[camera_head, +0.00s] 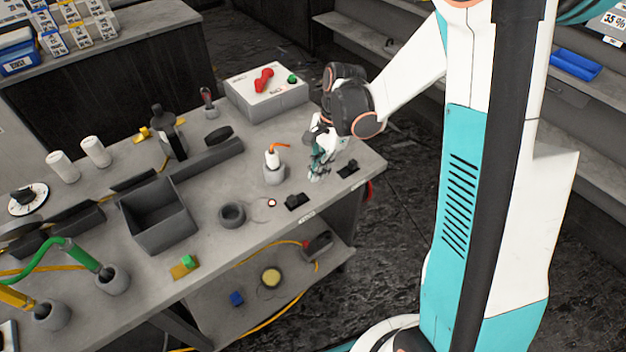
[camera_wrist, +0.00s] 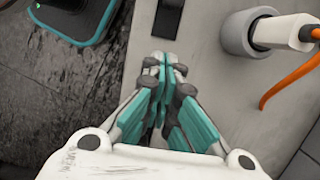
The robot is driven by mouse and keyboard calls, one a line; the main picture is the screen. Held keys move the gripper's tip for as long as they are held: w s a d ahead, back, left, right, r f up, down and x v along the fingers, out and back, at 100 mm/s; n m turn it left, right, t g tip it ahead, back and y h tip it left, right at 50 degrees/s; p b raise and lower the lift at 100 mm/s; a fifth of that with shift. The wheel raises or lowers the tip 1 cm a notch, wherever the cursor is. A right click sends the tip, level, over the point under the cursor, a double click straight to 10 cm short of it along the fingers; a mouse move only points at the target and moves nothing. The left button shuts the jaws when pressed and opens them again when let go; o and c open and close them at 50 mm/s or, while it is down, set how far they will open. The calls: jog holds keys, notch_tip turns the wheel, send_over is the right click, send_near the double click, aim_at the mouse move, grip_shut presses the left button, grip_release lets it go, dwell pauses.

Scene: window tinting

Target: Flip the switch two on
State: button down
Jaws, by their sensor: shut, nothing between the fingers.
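Two small black switches lie on the grey table (camera_head: 330,200) near its front edge. One switch (camera_head: 297,201) is to the left of my gripper (camera_head: 316,173) and the other switch (camera_head: 348,168) is to its right. I cannot read which one is switch two. In the wrist view my gripper (camera_wrist: 165,62) is shut and empty, its teal fingers together low over the table. The left black switch (camera_wrist: 168,18) shows just beyond the fingertips, apart from them in the picture. Any contact with the table cannot be told.
A grey box with a red handle (camera_head: 265,95) stands behind. A grey ring (camera_head: 232,215) and open bin (camera_head: 158,214) lie left.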

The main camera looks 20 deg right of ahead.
jog(key=p+v, duration=0.1)
jog(key=v, duration=0.5)
jog(key=shift+r+p, duration=0.3)
jog(key=shift+r, duration=0.15)
jog(key=s+r+n+t+h+b, duration=0.1)
jog(key=s+r+n+t, duration=0.3)
jog(key=s+n, duration=0.3)
jog(key=s+a+r+n+t+h+b, duration=0.1)
jog(key=s+r+n+t, duration=0.2)
jog(key=s+r+n, duration=0.4)
jog(key=shift+s+a+r+t+h, duration=0.3)
jog(key=shift+s+t, duration=0.1)
jog(key=shift+s, duration=0.75)
